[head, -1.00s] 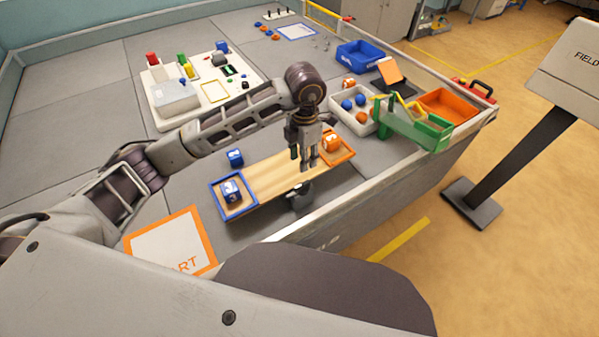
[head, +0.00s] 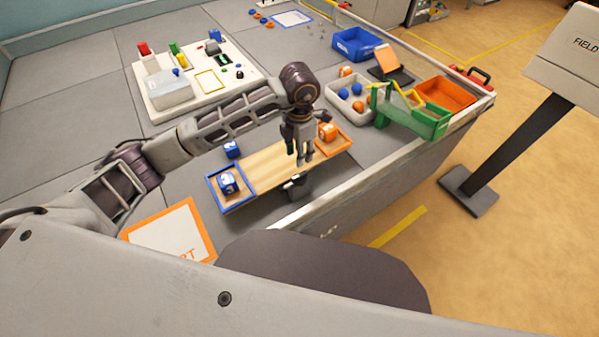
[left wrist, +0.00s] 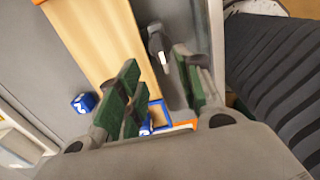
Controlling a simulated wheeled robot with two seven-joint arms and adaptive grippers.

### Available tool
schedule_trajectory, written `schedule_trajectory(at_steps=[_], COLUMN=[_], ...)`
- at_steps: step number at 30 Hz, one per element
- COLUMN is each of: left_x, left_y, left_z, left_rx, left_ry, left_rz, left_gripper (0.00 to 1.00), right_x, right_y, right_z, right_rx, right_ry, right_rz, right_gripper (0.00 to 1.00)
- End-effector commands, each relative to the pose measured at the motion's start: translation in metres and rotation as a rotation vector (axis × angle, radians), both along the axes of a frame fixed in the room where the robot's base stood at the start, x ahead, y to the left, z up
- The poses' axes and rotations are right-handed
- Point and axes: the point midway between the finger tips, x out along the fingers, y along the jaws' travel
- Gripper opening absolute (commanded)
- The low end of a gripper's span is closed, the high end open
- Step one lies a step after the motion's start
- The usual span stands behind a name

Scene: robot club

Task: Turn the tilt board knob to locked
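The tilt board (head: 272,166) is a wooden plank with a blue-rimmed tray at its left end and an orange-rimmed tray at its right end. A blue cube (head: 228,183) sits in the blue tray and an orange cube (head: 327,131) in the orange one. The dark knob (head: 298,188) is at the board's front side; in the left wrist view the knob (left wrist: 156,44) shows a white mark. My left gripper (head: 304,163) points down above the board's front edge, close to the knob. In the left wrist view its green-padded fingers (left wrist: 157,62) are apart and empty. My right gripper is out of view.
A second blue cube (head: 232,148) lies behind the board. A white bin of balls (head: 336,99), a green ramp (head: 412,119) and an orange bin (head: 447,95) stand at the right. An orange-bordered start mat (head: 165,234) lies at front left. The table's raised edge runs in front.

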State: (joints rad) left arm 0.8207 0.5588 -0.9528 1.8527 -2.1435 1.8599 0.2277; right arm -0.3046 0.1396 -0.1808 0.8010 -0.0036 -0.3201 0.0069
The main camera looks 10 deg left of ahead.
Motion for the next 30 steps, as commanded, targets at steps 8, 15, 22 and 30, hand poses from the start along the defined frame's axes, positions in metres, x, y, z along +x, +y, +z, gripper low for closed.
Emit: schedule_trajectory(at_steps=[8, 15, 22, 30], left_x=[-0.001, -0.001, 0.000, 0.000], left_y=[0.000, 0.000, 0.000, 0.000], left_z=[-0.038, -0.070, -0.095, -0.107], left_rx=[0.000, 0.000, 0.000, 0.000], left_ry=[0.003, 0.003, 0.001, 0.000], left_rz=[0.001, 0.001, 0.000, 0.000], left_gripper=[0.36, 0.36, 0.36, 0.36], right_x=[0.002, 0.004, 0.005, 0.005], right_y=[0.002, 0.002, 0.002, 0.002], right_z=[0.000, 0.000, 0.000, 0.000], right_rx=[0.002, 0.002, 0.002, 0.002], right_ry=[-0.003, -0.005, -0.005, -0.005], right_rz=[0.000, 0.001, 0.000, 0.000], right_gripper=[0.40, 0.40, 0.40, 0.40])
